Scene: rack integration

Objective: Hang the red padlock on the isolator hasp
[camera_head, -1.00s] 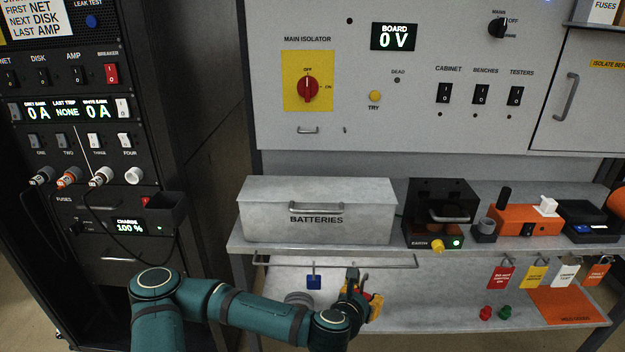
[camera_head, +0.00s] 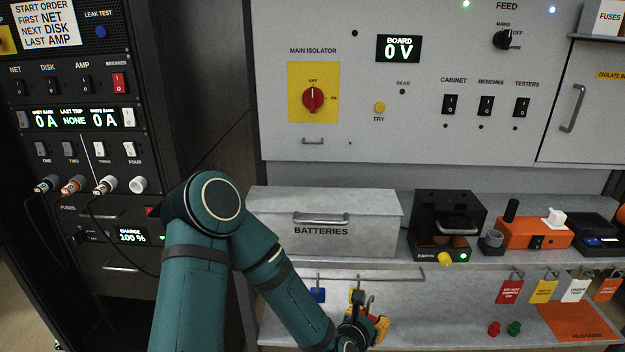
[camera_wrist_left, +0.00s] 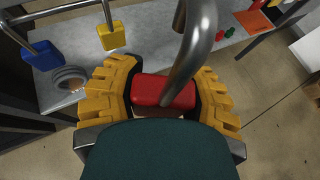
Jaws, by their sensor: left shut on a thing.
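The red padlock (camera_wrist_left: 165,92) is between the yellow fingers of my left gripper (camera_wrist_left: 163,95) in the left wrist view, its grey shackle (camera_wrist_left: 196,40) pointing up. My left gripper (camera_head: 370,328) is shut on it, low in front of the lower shelf in the head view, where the padlock's body is mostly hidden. The main isolator, a red knob (camera_head: 313,98) on a yellow plate, is on the grey panel well above the gripper. A small metal loop (camera_head: 313,141) sits just below the plate; I cannot tell for sure that it is the hasp. My right gripper is not in view.
A blue padlock (camera_head: 318,295) and a yellow padlock (camera_head: 357,296) hang from the rail (camera_head: 400,274) under the shelf. The batteries box (camera_head: 325,240) and the earth unit (camera_head: 448,215) stand on the shelf below the panel. Coloured tags (camera_head: 543,291) hang at right.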

